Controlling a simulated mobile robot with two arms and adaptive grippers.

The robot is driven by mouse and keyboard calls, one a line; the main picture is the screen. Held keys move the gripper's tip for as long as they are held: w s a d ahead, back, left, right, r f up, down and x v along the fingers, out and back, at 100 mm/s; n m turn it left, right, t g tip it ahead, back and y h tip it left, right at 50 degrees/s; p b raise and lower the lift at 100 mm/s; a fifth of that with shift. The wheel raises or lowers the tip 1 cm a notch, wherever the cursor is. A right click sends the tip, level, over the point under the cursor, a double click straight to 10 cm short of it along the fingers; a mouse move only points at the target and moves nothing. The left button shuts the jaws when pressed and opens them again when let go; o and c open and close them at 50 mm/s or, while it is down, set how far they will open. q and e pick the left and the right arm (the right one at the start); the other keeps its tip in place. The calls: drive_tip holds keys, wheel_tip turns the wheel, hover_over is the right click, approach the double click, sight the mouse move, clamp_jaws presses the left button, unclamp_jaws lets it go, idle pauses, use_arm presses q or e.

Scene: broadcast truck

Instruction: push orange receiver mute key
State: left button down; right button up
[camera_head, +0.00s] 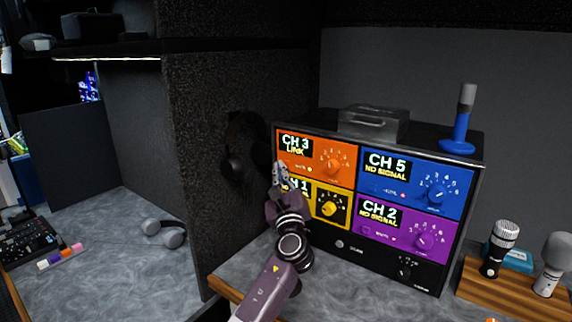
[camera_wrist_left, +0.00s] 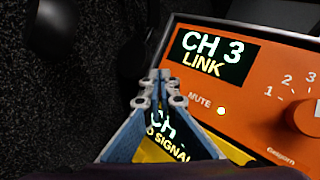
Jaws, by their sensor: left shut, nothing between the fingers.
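The orange receiver (camera_head: 345,150) is the top left unit of the rack, and its screen reads CH 3 LINK. It fills the right side of the left wrist view (camera_wrist_left: 250,130). A MUTE label (camera_wrist_left: 200,103) and a small lit dot (camera_wrist_left: 221,111) sit below its screen. I cannot make out a separate mute key; the fingers may hide it. My left gripper (camera_head: 279,166) is shut and empty, with its fingertips at the receiver's left edge. In the wrist view the tips (camera_wrist_left: 160,76) are left of the label; contact cannot be told. My right gripper is not in view.
A yellow receiver (camera_head: 332,207) sits below the orange one, partly behind my left gripper. Blue (camera_head: 415,170) and purple (camera_head: 400,232) receivers are to the right. Dark headphones (camera_head: 234,160) hang on the partition just left. Grey headphones (camera_head: 165,232) lie on the left desk.

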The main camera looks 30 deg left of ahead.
use_arm(q)
drive_tip(key=s+p, duration=0.3)
drive_tip(key=s, duration=0.3)
drive_tip(key=shift+a, duration=0.25)
drive_tip(key=shift+f, duration=0.1)
idle(0.4)
